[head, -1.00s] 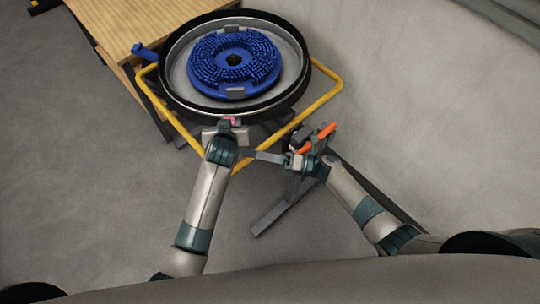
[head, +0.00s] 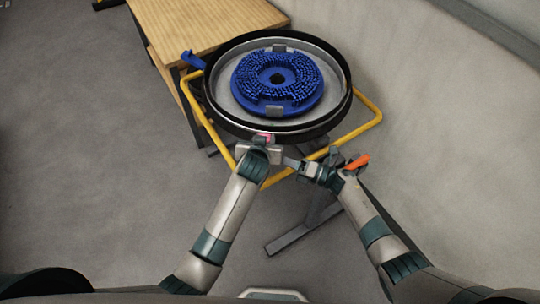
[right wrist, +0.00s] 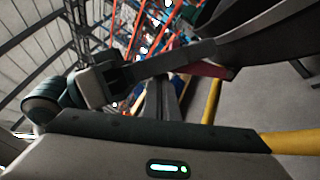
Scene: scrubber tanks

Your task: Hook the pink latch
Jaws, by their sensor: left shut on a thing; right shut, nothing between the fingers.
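The pink latch (head: 264,136) shows as a small pink patch at the near rim of the round tank (head: 222,118) in the head view. My left gripper (head: 262,144) is at it, shut on it, and covers most of it. Whether the latch is hooked is hidden. My right gripper (head: 291,162) is shut and empty, just right of the left one and below the rim. In the right wrist view its finger (right wrist: 180,58) reaches towards a dark red piece (right wrist: 208,69), which I cannot identify surely; contact is unclear.
A blue round brush (head: 303,77) lies in the tank. A yellow tube frame (head: 370,125) surrounds the tank and passes close to both grippers. A wooden table (head: 200,25) stands at the back left, a pale wall is at the right, and the left floor is clear.

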